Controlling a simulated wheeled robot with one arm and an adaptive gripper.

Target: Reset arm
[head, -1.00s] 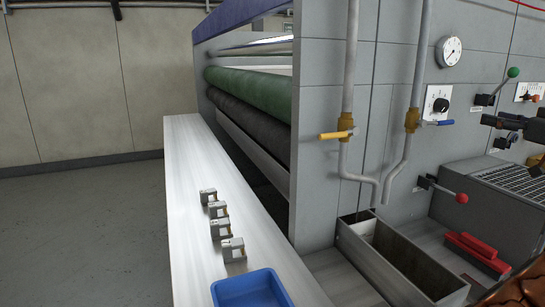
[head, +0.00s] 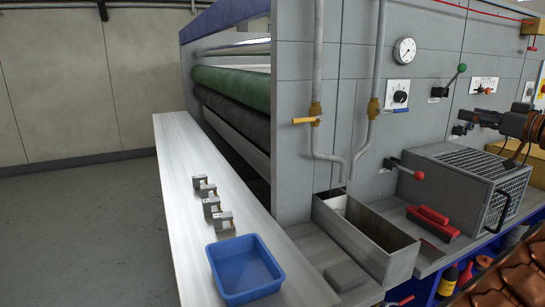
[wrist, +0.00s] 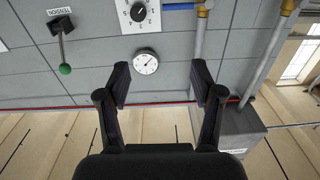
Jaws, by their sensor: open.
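My gripper (head: 464,122) is at the right of the head view, in front of the grey machine panel. In the wrist view my gripper (wrist: 160,85) shows its two dark fingers spread wide, with nothing between them. That view faces the panel turned over: the round gauge (wrist: 146,62) appears beyond the fingers, with the selector dial (wrist: 138,12) above it. The green-knobbed tension lever (wrist: 63,50) is at upper left. My gripper appears apart from the panel.
A white bench (head: 190,235) holds several small metal clips and a blue tray (head: 243,267). Pipes with a yellow-handled valve (head: 306,120), a red-knobbed lever (head: 407,170), an open trough (head: 372,240), a red-handled block (head: 432,222) and a grated box (head: 470,190) line the machine front.

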